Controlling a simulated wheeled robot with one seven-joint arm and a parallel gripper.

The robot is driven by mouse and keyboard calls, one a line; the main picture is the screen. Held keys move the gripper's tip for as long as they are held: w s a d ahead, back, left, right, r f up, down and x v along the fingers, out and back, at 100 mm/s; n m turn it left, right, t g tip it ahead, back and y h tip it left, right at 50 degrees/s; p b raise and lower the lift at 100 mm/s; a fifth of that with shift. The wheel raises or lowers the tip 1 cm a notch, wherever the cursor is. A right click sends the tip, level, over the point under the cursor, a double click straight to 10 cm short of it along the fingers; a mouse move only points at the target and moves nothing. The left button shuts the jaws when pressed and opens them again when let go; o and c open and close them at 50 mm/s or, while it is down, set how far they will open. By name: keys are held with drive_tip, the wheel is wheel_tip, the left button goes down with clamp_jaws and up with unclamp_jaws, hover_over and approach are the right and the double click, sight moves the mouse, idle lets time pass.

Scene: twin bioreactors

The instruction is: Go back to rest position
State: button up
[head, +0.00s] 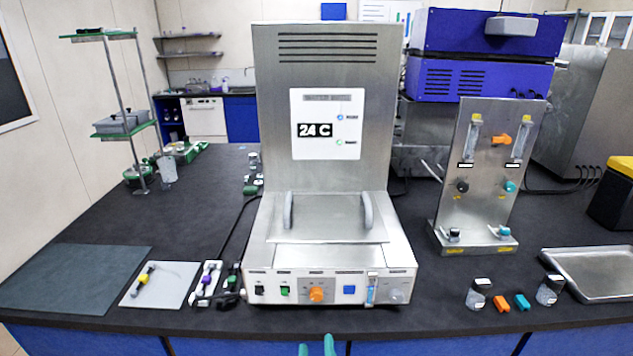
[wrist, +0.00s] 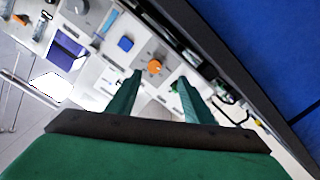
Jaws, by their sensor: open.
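My gripper (head: 317,347) shows as two green fingertips at the bottom edge of the head view, in front of the bench edge. In the wrist view my gripper (wrist: 155,88) has its two green fingers apart, with nothing between them. Beyond the fingers is the front panel of the water bath unit (head: 330,289), with an orange knob (head: 316,294), a blue button (head: 349,290) and a green switch (head: 285,291). The orange knob also shows in the wrist view (wrist: 155,67), apart from the fingertips. The rest of my arm is out of the head view.
The dark bench (head: 450,305) runs across the front. At right stand a metal flow panel (head: 490,180), two small jars, orange and teal clips, and a metal tray (head: 590,270).

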drive_tip(key=s+f+m, duration=0.2)
drive_tip(key=s+f, duration=0.4)
drive_tip(key=s, duration=0.5)
drive_tip(key=s+m+g, duration=0.2)
drive_tip(key=s+m, duration=0.2)
drive_tip(key=s, duration=2)
drive_tip(key=shift+f, duration=0.4)
drive_tip(key=shift+c, duration=0.3)
